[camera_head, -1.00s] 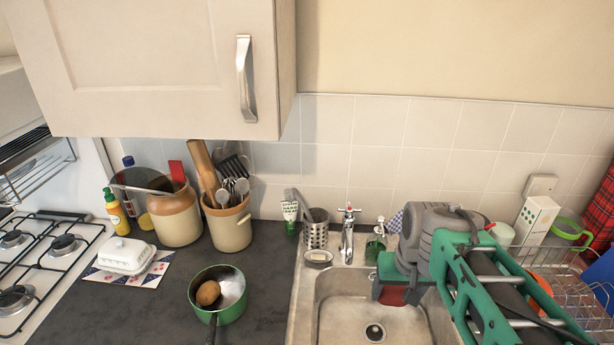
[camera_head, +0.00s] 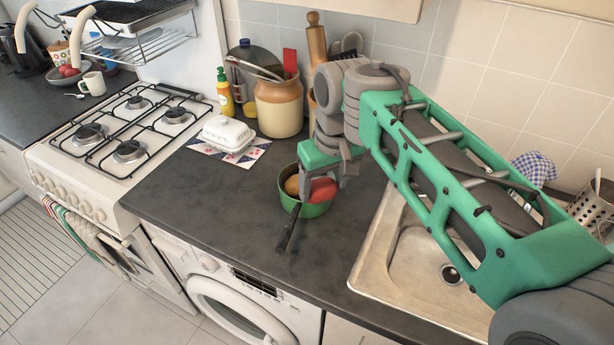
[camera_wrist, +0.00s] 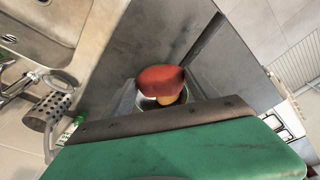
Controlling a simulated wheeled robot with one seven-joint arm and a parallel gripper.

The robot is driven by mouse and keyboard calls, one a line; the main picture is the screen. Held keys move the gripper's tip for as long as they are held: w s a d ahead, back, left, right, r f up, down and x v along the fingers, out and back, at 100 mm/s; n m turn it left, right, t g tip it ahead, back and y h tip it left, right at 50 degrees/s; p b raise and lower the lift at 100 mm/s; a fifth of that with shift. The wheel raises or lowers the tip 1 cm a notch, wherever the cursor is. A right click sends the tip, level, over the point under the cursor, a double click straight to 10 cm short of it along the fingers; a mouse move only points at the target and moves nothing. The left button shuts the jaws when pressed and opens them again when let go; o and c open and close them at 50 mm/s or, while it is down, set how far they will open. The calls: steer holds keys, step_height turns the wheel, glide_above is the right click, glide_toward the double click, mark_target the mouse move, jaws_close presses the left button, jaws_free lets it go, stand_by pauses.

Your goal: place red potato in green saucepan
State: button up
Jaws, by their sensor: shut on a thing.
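The red potato (camera_head: 323,190) is between the fingers of my gripper (camera_head: 328,178), which is shut on it. In the head view it overlaps the right side of the green saucepan (camera_head: 317,211); its exact height over the rim is hard to tell. The saucepan stands on the dark counter with its black handle pointing to the front. A brown potato (camera_head: 292,185) is inside it at the left. In the wrist view the red potato (camera_wrist: 160,77) covers much of the saucepan (camera_wrist: 147,104), and part of the brown potato shows below it.
The sink (camera_head: 400,245) is right of the saucepan, under my arm. A utensil crock (camera_head: 279,105) stands behind. A white butter dish (camera_head: 228,132) and the gas hob (camera_head: 130,125) are to the left. The counter between butter dish and saucepan is clear.

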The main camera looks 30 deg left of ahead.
mark_target(323, 189)
steer(key=shift+n, duration=0.6)
step_height(323, 189, up, 6)
steer(key=shift+s+f, duration=0.15)
steer(key=shift+f, duration=0.05)
steer(key=shift+n, duration=0.4)
steer(key=w+a+f+p, duration=0.1)
steer(key=w+a+f, duration=0.1)
steer(key=w+f, duration=0.1)
steer(key=w+a+f+p, duration=0.2)
steer(key=w+a+f, duration=0.1)
steer(key=f, duration=0.3)
steer(key=w+a+f+p, duration=0.1)
steer(key=w+a+f, duration=0.1)
steer(key=w+f, duration=0.1)
steer(key=shift+a+f+p, duration=0.15)
steer(key=shift+f+p, duration=0.15)
steer(key=shift+f, duration=0.5)
steer(key=o, duration=1.5)
steer(key=shift+c, duration=0.2)
